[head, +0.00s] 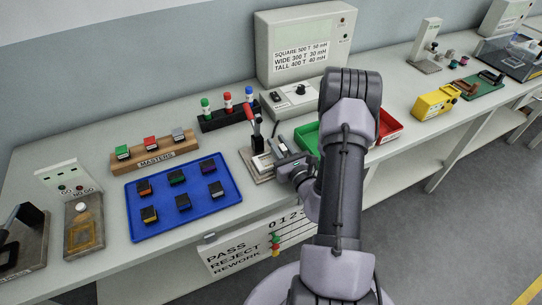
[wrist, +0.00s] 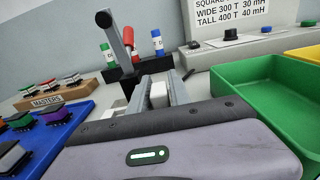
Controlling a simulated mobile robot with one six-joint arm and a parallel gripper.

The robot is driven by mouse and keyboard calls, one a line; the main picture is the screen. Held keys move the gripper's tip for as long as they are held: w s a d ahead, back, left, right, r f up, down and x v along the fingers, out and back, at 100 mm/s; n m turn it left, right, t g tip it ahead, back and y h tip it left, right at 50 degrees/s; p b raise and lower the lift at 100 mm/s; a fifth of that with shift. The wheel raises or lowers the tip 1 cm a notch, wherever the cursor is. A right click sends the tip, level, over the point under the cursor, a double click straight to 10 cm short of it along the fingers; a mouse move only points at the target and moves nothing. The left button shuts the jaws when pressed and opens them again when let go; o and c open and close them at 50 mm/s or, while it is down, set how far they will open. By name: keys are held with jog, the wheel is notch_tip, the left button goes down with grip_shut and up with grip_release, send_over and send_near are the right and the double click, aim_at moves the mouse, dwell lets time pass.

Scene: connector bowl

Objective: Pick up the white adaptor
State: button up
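A small white block, which looks like the white adaptor (wrist: 158,94), shows between my gripper's two grey fingers in the wrist view. My gripper (wrist: 157,88) looks open, with a finger on each side of the block; whether either finger touches it is hard to tell. In the head view my gripper (head: 279,157) is low at a small fixture with a red-handled clamp (head: 254,128), left of the green bin. The clamp's lever stands up, behind the block in the wrist view. My wrist and gripper partly hide the fixture in the head view.
A blue tray (head: 228,199) with several dark connectors lies to the left, with the wooden MASTERS rack (head: 155,160) behind it. Bottles stand in a black rack (head: 225,120) behind the clamp. A green bin (wrist: 250,87) is close on the right, with a red bin (head: 389,124) beside it.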

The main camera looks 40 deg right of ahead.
grip_shut()
